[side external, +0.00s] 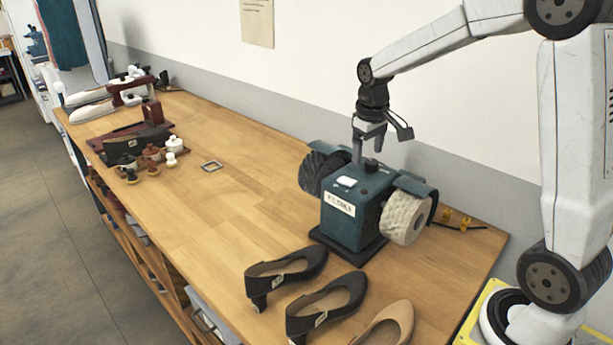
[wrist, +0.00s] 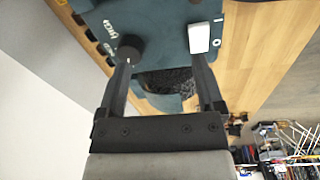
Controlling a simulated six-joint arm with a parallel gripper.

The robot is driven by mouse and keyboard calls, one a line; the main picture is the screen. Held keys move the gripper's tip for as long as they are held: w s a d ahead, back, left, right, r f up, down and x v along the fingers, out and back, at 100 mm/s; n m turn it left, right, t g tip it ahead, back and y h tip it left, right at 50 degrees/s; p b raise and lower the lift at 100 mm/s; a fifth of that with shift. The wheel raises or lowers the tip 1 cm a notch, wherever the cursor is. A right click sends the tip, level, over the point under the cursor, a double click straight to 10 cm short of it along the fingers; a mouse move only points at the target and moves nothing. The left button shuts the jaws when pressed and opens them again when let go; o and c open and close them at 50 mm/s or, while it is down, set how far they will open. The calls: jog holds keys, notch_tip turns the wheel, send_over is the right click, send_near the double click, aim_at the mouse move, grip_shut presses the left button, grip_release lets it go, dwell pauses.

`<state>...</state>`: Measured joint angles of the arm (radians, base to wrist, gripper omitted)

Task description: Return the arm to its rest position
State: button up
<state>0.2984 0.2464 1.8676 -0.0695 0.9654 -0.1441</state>
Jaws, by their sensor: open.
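My gripper (side external: 371,150) hangs from my arm just above a teal shoe-polishing machine (side external: 347,221) on the wooden bench. It points down with its jaws apart. In the wrist view, my gripper (wrist: 163,68) shows its two fingers spread over the machine's top (wrist: 165,25). One fingertip appears near a dark round knob (wrist: 130,47) and the other near a white rocker switch (wrist: 199,38). I cannot tell whether either finger touches. Nothing is held between the fingers.
A dark brush wheel (side external: 315,170) and a pale buffing wheel (side external: 407,218) flank the machine. Two black shoes (side external: 327,303) and a beige shoe (side external: 390,325) stand in front. Polish jars (side external: 152,153) sit far left. A wall (side external: 290,95) rises behind.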

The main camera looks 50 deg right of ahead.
jog(key=s+a+f+n+t, duration=0.1)
jog(key=s+a+f+t, duration=0.1)
jog(key=s+a+f, duration=0.7)
jog(key=s+a, duration=0.3)
jog(key=a, duration=0.1)
jog(key=shift+a+f+y, duration=0.25)
jog(key=shift+f+y, duration=0.15)
